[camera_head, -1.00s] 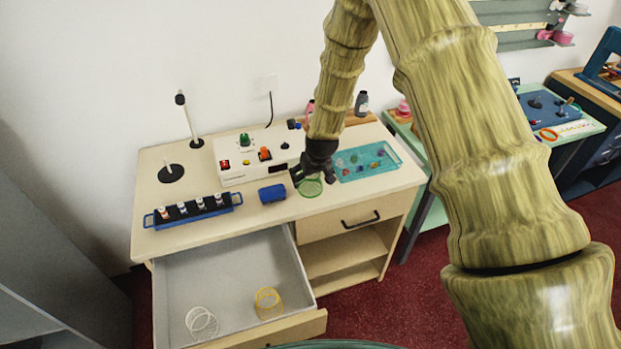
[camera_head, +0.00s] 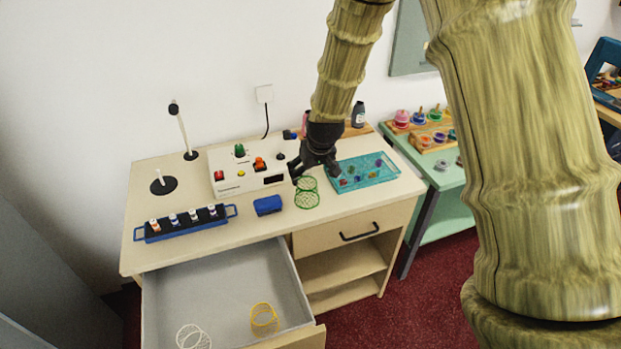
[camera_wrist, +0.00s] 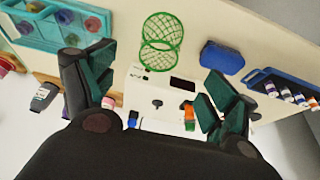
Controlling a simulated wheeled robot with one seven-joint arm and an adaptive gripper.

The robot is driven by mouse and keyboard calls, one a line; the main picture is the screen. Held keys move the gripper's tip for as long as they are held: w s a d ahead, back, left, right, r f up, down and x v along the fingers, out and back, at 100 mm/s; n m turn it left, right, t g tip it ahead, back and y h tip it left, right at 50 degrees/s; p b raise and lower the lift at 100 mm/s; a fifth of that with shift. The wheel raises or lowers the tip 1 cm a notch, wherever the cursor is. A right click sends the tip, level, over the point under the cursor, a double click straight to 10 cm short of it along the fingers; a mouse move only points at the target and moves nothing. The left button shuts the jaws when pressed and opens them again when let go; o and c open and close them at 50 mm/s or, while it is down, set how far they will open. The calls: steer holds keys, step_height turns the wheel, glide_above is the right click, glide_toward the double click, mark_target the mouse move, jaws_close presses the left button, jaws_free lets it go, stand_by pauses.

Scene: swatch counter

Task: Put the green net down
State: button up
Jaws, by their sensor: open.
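The green net (camera_head: 307,193) is a small open mesh cylinder standing on the counter top, between the blue block and the teal tray. In the wrist view the green net (camera_wrist: 161,42) shows whole, beyond the fingertips and clear of them. My gripper (camera_head: 314,174) is open and empty, just above and behind the net in the head view. Its two fingers (camera_wrist: 150,95) are spread wide in the wrist view with nothing between them.
A blue block (camera_head: 268,205) sits left of the net, and a teal tray (camera_head: 385,176) of small items lies to its right. A control box (camera_head: 232,180) stands behind. The open drawer (camera_head: 225,290) below holds a white net (camera_head: 192,338) and a yellow net (camera_head: 264,318).

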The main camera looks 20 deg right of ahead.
steer(key=shift+s+r, duration=0.15)
steer(key=shift+r, duration=0.2)
steer(key=s+f+g, duration=0.1)
steer(key=s+f, duration=0.9)
steer(key=f, duration=0.4)
steer(key=s+f+g, duration=0.1)
steer(key=s+f, duration=0.4)
steer(key=s, duration=0.6)
steer(key=s+f+g, duration=0.1)
steer(key=s+f, duration=0.4)
steer(key=s, duration=0.6)
steer(key=s+f+g, duration=0.1)
steer(key=s+f, duration=0.5)
steer(key=s, duration=0.5)
steer(key=shift+s+m+g, duration=0.3)
steer(key=shift+s+m, duration=0.1)
steer(key=shift+a+f, duration=0.1)
